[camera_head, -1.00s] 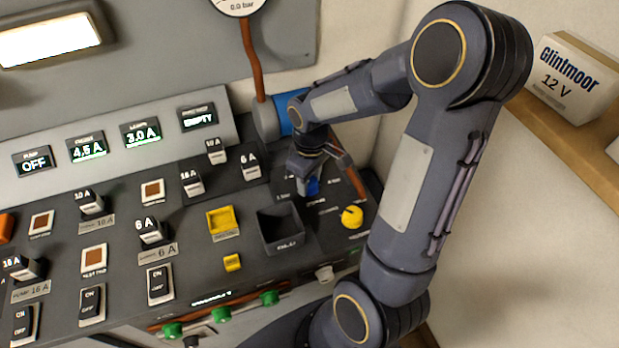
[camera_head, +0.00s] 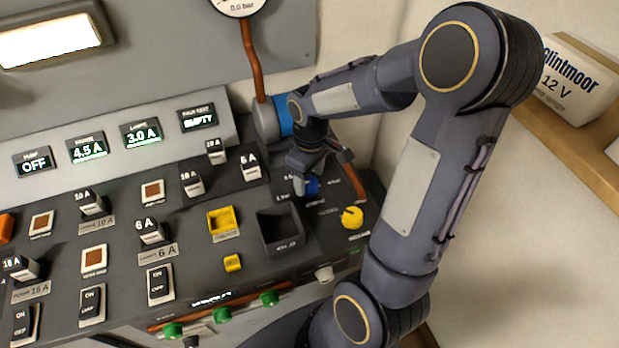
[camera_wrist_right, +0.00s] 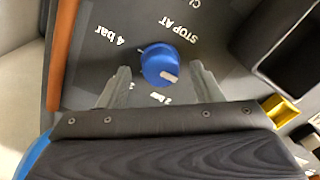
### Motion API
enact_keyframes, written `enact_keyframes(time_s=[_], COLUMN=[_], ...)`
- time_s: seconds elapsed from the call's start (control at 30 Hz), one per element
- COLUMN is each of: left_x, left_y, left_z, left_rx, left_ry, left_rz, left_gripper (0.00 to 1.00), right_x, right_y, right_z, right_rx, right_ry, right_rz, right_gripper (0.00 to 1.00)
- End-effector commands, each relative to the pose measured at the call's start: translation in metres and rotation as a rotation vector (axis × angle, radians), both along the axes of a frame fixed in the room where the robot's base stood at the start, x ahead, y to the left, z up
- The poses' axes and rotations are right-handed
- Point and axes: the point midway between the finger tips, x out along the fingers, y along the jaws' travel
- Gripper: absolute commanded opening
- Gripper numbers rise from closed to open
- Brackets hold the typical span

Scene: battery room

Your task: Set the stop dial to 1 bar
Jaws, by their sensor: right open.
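The stop dial is a round blue knob (camera_wrist_right: 158,62) with a white mark. In the right wrist view the mark is at its lower right, near the right-hand finger. "STOP AT" and "4 bar" are printed beside it; the lower labels are partly hidden, so I cannot tell which value the mark meets. In the head view the dial (camera_head: 312,186) shows below my right gripper (camera_head: 306,172). In the right wrist view my right gripper (camera_wrist_right: 160,68) is open, one finger on each side of the dial, with gaps. My left gripper is not in view.
A yellow knob (camera_head: 352,217) and a black open bin (camera_head: 281,231) are close to the dial on the panel. A red-brown pipe (camera_head: 353,181) runs just right of the gripper. Breakers and switches fill the panel's left. A Glintmoor battery (camera_head: 578,85) stands on a shelf.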

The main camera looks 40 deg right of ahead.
Motion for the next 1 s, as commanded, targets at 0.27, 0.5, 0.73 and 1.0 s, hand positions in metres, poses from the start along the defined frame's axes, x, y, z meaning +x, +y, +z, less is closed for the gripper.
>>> enact_keyframes(time_s=[0.27,0.5,0.73,1.0], left_x=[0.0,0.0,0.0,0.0], left_y=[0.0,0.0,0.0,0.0], left_z=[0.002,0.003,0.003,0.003], left_rx=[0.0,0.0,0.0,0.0], left_ry=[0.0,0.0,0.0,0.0], left_rz=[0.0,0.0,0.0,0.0], left_gripper=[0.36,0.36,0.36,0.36], right_x=[0.001,0.001,0.0,0.0], right_y=[-0.001,-0.001,-0.001,-0.001], right_z=[0.048,0.063,0.063,0.063], right_rx=[0.0,0.001,0.0,0.002], right_ry=[-0.005,-0.002,-0.001,-0.003], right_rz=[0.0,0.0,0.001,-0.001], right_gripper=[0.59,0.59,0.59,0.59])
